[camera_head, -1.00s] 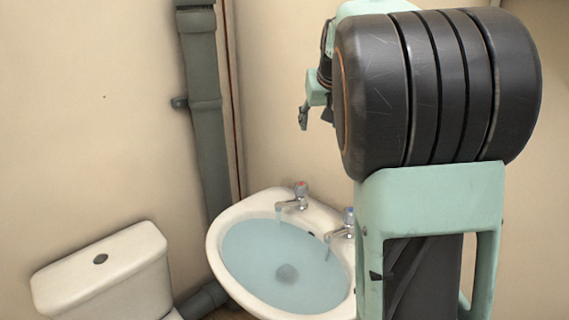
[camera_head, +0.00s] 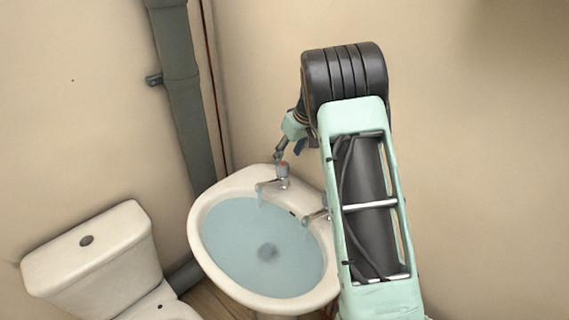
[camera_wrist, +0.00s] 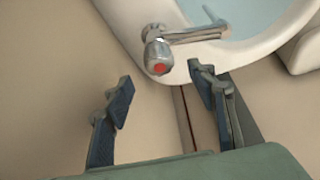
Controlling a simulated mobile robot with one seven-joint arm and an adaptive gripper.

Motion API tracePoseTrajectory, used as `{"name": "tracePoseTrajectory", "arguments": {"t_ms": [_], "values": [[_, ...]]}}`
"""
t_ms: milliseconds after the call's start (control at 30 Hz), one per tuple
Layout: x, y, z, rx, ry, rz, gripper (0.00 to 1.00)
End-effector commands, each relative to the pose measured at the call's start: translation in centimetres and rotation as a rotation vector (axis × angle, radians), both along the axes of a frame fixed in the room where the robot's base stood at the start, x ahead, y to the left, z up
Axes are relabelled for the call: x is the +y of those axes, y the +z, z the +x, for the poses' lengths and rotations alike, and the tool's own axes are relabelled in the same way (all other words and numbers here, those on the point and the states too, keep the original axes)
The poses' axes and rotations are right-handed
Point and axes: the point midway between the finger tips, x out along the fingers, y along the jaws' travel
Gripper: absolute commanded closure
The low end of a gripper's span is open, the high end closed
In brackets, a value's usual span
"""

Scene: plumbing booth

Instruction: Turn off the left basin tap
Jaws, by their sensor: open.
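The left basin tap (camera_head: 281,177) is chrome with a red mark on its handle, at the back rim of the white basin (camera_head: 196,232). Water runs from its spout. In the wrist view the tap (camera_wrist: 158,55) lies just beyond my fingertips, its red-capped handle facing me. My gripper (camera_wrist: 160,84) is open and empty, a finger to each side, with the tap handle ahead of the gap and untouched. In the head view my gripper (camera_head: 280,155) is just above and behind the left tap, partly hidden by my arm.
The second tap (camera_head: 316,215) sits at the basin's right, partly behind my arm, its handle hidden. The basin holds bluish water (camera_head: 262,250). A toilet (camera_head: 95,265) stands at left. A grey pipe (camera_head: 185,110) runs down the wall near the corner. Walls stand close behind the basin.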

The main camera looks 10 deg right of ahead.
Motion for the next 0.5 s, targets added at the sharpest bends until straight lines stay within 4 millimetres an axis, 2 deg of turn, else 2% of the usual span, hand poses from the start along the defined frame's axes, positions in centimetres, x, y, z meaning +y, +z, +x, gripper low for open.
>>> {"name": "tracePoseTrajectory", "arguments": {"t_ms": [200, 500], "values": [[0.7, -3.7, 1.4, 0.002, -0.001, -0.001, 0.48], [1.2, -6.3, 2.4, -0.002, -0.001, -0.001, 0.48]]}}
